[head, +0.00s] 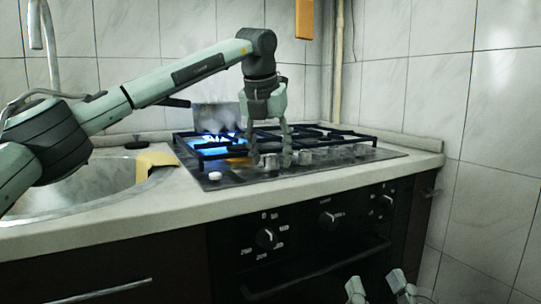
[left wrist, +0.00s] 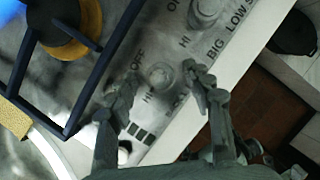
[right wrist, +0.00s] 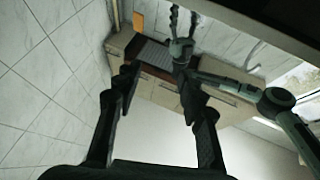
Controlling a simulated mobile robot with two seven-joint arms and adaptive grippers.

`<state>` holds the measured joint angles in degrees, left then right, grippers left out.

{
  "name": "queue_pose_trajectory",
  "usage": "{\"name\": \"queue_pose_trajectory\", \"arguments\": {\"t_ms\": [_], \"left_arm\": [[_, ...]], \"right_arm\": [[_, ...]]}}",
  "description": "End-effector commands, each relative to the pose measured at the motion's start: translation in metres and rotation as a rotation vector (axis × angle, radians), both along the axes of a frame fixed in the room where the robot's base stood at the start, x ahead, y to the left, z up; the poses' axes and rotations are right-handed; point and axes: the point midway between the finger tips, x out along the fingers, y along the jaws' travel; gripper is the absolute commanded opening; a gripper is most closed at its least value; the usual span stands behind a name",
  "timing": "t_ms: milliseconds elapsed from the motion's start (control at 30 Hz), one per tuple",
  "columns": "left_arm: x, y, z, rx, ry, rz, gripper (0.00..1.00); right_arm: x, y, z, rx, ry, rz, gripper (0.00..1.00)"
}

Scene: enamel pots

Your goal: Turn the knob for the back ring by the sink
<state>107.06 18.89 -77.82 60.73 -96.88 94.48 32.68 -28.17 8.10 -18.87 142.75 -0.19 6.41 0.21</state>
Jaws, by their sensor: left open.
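The gas hob (head: 350,162) has a row of knobs along its front edge. A blue flame (head: 212,140) burns at its back left, on the sink side. My left gripper (head: 272,160) points down over the left part of the knob row. In the left wrist view a round pale knob (left wrist: 160,75) with OFF and HI marks lies between its open fingers; contact cannot be told. Another knob (left wrist: 205,12) sits farther along the panel, and it shows in the head view (head: 305,157). My right gripper (head: 377,287) is open and empty, low in front of the oven.
Black pan grates (head: 320,137) stand behind the knobs. A white button (head: 215,176) is at the hob's front left corner. Oven dials (head: 266,237) are on the front below.

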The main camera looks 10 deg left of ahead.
Motion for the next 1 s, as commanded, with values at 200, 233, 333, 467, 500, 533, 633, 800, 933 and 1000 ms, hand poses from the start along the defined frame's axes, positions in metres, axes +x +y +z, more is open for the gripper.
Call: {"name": "queue_pose_trajectory", "arguments": {"t_ms": [200, 233, 333, 467, 500, 533, 633, 800, 933, 1000], "left_arm": [[0.0, 0.0, 0.0, 0.0, 0.0, 0.0, 0.51], [0.0, 0.0, 0.0, -0.001, 0.0, 0.0, 0.47], [0.0, 0.0, 0.0, -0.001, 0.0, 0.0, 0.35], [0.0, 0.0, 0.0, -0.001, 0.0, 0.0, 0.19], [0.0, 0.0, 0.0, -0.001, 0.0, 0.0, 0.14], [0.0, 0.0, 0.0, -0.001, 0.0, 0.0, 0.1], [0.0, -0.001, 0.0, -0.001, 0.0, 0.0, 0.01], [0.0, 0.0, 0.0, -0.001, 0.0, -0.009, 0.01], [0.0, 0.0, 0.002, -0.002, 0.0, -0.031, 0.01], [0.0, 0.0, 0.002, -0.002, 0.0, -0.052, 0.01]], "right_arm": [[0.0, 0.0, 0.0, 0.0, -0.001, 0.0, 0.4], [0.0, 0.0, 0.0, 0.0, -0.001, 0.0, 0.4], [0.0, 0.0, 0.0, 0.0, 0.0, -0.001, 0.4], [0.0, 0.0, 0.0, 0.0, 0.0, -0.001, 0.4], [0.0, 0.0, 0.0, 0.0, 0.0, -0.001, 0.4], [0.0, 0.0, 0.0, 0.0, 0.0, -0.001, 0.4], [0.0, 0.0, 0.0, 0.0, 0.0, -0.001, 0.4], [0.001, 0.0, 0.0, -0.002, 0.007, -0.001, 0.4], [0.003, 0.002, -0.005, -0.019, 0.056, 0.004, 0.4], [0.004, 0.005, -0.011, -0.033, 0.099, 0.009, 0.4]]}}
